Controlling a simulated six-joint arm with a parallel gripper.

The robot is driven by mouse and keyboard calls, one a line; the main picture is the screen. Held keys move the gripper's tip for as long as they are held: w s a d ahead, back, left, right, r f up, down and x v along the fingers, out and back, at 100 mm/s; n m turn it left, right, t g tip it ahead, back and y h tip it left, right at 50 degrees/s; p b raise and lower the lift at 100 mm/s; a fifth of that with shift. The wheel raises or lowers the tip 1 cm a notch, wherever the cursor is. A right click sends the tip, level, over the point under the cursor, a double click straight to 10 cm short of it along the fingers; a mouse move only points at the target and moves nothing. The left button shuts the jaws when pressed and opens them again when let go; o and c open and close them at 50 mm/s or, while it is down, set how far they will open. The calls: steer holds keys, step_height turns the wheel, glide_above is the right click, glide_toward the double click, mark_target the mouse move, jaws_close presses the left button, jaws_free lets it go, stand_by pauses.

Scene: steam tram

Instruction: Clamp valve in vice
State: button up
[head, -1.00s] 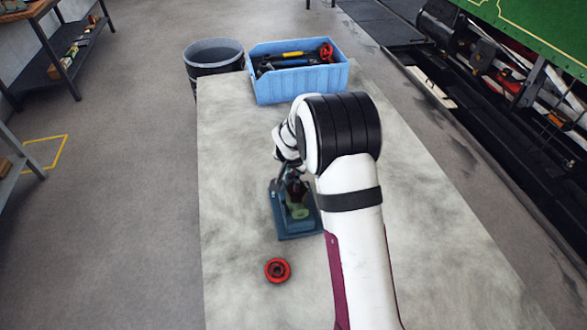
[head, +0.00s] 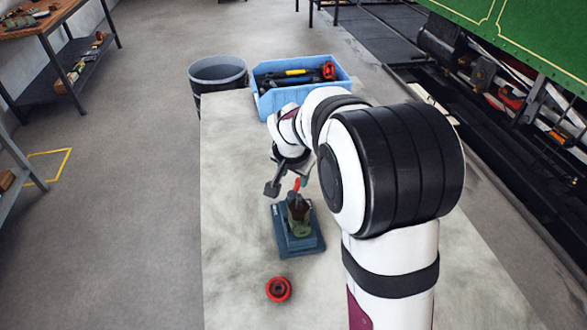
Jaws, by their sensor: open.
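The blue vice (head: 315,244) stands on the bench below my gripper. The valve (head: 299,213), a brownish and greenish body, is upright at the vice jaws. I cannot tell how tightly the jaws hold it. A small red part shows just above the valve, close to the fingers. My gripper (head: 286,187) is open and empty, above and slightly behind the valve. One dark finger shows clearly on the left; the other is partly hidden. A red round part (head: 278,289) with a dark centre lies on the bench in front of the vice.
A blue crate (head: 262,108) with tools stands at the far end of the pale bench (head: 235,230). A dark bin (head: 218,72) is beside it on the left. The bench left of the vice is clear. My arm covers much of the right side.

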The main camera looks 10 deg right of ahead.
steer(key=v, duration=0.4)
steer(key=shift+s+r, duration=0.1)
steer(key=n, duration=0.1)
glide_toward(297, 187)
steer(key=shift+y, duration=0.3)
steer(key=x, duration=0.8)
steer(key=shift+d, duration=0.2)
jaws_close()
